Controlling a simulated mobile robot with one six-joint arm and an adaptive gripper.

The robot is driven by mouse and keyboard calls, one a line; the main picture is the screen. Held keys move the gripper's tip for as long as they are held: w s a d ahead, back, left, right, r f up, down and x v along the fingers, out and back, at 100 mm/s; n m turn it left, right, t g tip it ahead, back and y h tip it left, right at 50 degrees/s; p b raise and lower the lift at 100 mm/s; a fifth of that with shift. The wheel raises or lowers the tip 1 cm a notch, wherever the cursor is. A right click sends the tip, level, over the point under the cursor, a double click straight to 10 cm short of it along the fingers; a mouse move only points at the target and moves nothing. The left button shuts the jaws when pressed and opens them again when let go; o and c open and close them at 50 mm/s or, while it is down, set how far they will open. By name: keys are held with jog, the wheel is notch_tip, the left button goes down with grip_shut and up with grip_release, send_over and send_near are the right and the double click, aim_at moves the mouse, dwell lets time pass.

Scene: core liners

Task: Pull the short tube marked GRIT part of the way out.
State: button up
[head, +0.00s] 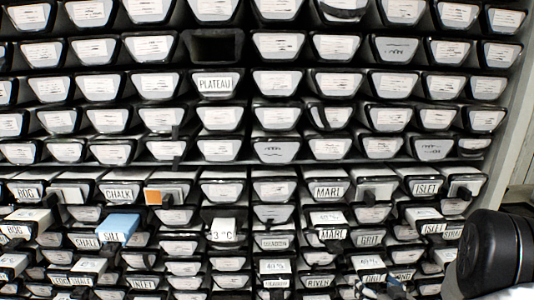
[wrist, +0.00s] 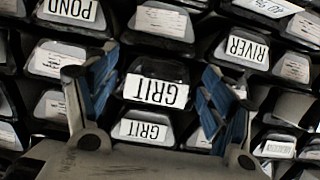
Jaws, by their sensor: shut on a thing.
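Two tubes marked GRIT show, one above the other. In the wrist view, which is upside down, one GRIT tube (wrist: 157,92) lies between the two blue-padded fingers of my gripper (wrist: 160,68). My gripper is shut on it, with a finger at each side. The other GRIT tube (wrist: 139,131) sits just below it in that picture, nearer my palm. In the head view the held GRIT tube (head: 368,262) is the lower one and the other GRIT tube (head: 370,240) is above it. How far the held tube stands out is hard to tell.
Rows of labelled tubes fill the rack closely. A tube marked RIVER (wrist: 247,50) and one marked POND (wrist: 70,12) are near the fingers. A blue-topped SILT tube (head: 118,226) sticks out at left. One slot (head: 215,47) is empty above PLATEAU (head: 215,84).

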jog(key=shift+w+r, duration=0.1)
jog(key=shift+r, duration=0.15)
jog(key=s+b, duration=0.1)
jog(key=s, duration=0.9)
jog(key=shift+s+d+f+b, duration=0.2)
jog(key=shift+s+b, duration=0.1)
jog(key=o, duration=2)
jog(key=shift+c, duration=0.2)
jog(key=shift+o, duration=0.3)
